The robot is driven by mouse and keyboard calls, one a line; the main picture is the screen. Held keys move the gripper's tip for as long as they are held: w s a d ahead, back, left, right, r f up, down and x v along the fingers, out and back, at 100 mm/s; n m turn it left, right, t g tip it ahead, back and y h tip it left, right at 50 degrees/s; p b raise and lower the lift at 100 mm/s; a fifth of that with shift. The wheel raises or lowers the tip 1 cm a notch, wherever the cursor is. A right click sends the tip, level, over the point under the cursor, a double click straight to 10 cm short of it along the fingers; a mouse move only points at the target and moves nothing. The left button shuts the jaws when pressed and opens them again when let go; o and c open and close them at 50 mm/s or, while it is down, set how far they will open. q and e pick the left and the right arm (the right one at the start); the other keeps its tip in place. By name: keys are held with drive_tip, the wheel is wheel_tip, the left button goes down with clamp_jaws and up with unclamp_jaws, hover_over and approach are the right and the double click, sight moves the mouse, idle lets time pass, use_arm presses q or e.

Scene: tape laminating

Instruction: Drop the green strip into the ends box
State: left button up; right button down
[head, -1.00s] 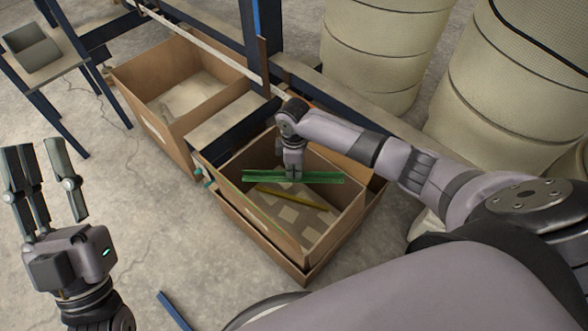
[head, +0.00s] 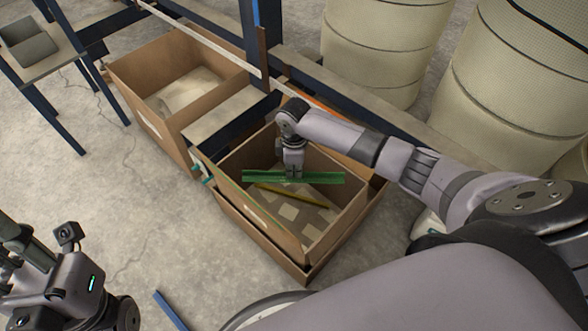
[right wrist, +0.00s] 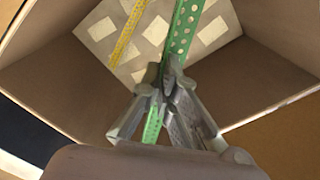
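The green strip (head: 293,177) is a long perforated bar held level across the opening of a cardboard box (head: 262,228). My right gripper (head: 292,172) is above that box, shut on the strip near its middle. In the right wrist view the fingers (right wrist: 168,85) close on the strip (right wrist: 184,30), which runs out on both sides of the grip. A yellow strip (head: 290,196) lies inside the box, on a floor with pale patches. My left gripper (head: 40,270) is at the lower left edge, partly cut off, and its fingers cannot be judged.
Another cardboard box (head: 160,125) stands to the left, with pale material inside. A dark metal frame (head: 252,50) runs behind the boxes. Large beige rolls (head: 375,50) stand at the back right. A blue bar (head: 170,311) shows on the floor.

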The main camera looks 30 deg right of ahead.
drive_tip(key=c, duration=2.3)
unclamp_jaws()
drive_tip(key=o, duration=0.6)
drive_tip(key=shift+r, duration=0.1)
wheel_tip(320, 180, up, 12)
drive_tip(key=shift+f, duration=0.1)
